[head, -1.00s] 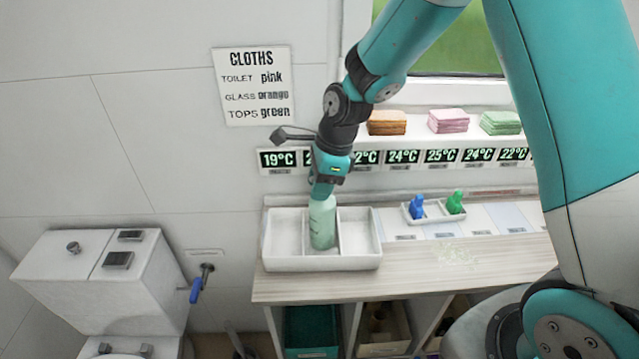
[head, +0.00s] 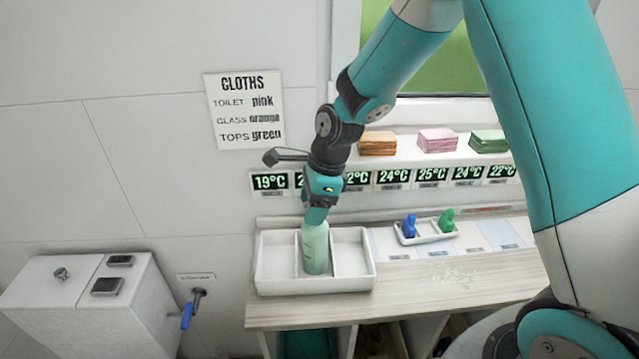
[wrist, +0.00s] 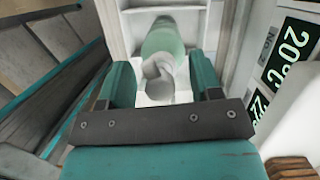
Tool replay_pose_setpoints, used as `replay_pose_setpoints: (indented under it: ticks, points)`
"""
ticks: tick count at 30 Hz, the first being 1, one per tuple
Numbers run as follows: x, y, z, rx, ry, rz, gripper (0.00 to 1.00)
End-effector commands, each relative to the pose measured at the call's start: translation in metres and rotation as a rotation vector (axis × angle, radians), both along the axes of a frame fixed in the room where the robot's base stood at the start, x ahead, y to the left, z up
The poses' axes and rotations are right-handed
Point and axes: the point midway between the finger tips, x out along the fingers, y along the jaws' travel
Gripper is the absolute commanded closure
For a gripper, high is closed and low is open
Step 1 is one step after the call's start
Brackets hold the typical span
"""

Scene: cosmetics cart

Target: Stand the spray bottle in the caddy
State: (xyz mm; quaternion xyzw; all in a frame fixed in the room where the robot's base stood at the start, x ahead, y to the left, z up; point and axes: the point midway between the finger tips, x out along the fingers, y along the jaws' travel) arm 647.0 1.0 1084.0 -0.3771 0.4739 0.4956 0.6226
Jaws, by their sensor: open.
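The pale green spray bottle (head: 315,252) stands about upright in the middle compartment of the white caddy (head: 316,286). My gripper (head: 317,214) is directly above it, pointing down at its top. In the wrist view my gripper (wrist: 162,72) is open, one teal finger on each side of the white bottle top. The green body of the bottle (wrist: 163,38) shows beyond the fingers, with the white caddy walls around it. In the head view the gripper hides the bottle's top. The caddy's left and right compartments look empty.
The caddy is on a wooden counter (head: 400,296). Folded cloths (head: 437,140) lie on a ledge above temperature displays. A toilet cistern (head: 60,310) is at lower left.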

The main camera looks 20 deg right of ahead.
Motion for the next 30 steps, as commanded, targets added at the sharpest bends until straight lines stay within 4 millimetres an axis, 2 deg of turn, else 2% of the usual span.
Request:
replay_pose_setpoints:
  ticks: [12,20,23,26,30]
  points:
    - [-0.005,-0.023,0.083,0.000,-0.005,-0.002,0.42]
    - [-0.012,-0.025,0.108,-0.001,-0.018,0.057,0.42]
    - [-0.031,-0.014,0.119,-0.003,-0.069,0.249,0.42]
    - [-0.065,0.002,0.131,-0.008,-0.157,0.575,0.42]
    - [-0.123,0.024,0.145,-0.014,-0.319,1.130,0.42]
